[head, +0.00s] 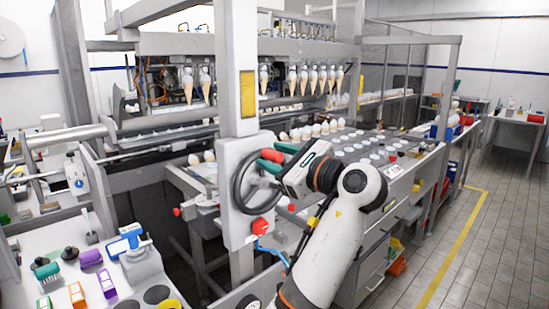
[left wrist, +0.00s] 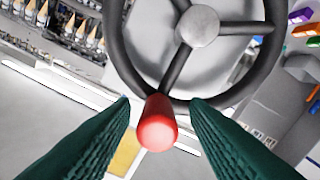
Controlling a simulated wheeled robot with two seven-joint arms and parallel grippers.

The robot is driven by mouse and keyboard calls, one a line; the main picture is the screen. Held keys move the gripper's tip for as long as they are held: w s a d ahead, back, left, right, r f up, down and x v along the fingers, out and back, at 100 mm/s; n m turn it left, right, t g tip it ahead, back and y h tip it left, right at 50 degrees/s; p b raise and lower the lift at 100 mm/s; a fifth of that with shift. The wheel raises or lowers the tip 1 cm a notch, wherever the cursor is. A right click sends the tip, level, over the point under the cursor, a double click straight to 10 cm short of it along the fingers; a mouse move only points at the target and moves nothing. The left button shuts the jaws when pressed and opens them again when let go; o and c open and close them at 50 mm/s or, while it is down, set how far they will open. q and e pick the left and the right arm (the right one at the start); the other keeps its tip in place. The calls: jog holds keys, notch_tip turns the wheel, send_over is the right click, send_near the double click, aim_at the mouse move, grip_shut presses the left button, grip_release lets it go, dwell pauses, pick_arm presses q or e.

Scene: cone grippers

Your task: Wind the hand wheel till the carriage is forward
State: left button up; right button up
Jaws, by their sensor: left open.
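The black hand wheel (head: 238,190) stands on a grey housing fixed to an upright post. Its red handle (head: 272,155) is at the upper right of the rim. In the left wrist view the wheel (left wrist: 117,50) has a grey hub and dark spokes, and the red handle (left wrist: 157,125) points towards the camera. My left gripper (head: 274,158) is at the handle with its green fingers open. In the left wrist view the fingers (left wrist: 160,104) lie on both sides of the handle, with gaps showing. I cannot tell which machine part is the carriage. My right gripper is out of view.
A red knob (head: 261,227) sits low on the wheel housing. Behind the post, ice-cream cones (head: 303,78) hang in a row above a table with round white places (head: 372,148). A bench with coloured items (head: 90,258) is at lower left. The floor at right is clear.

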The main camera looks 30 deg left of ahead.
pick_arm(q)
jog(key=b+v, duration=0.1)
jog(key=v, duration=1)
jog(key=shift+d+b, duration=0.25)
jog(key=shift+b, duration=0.1)
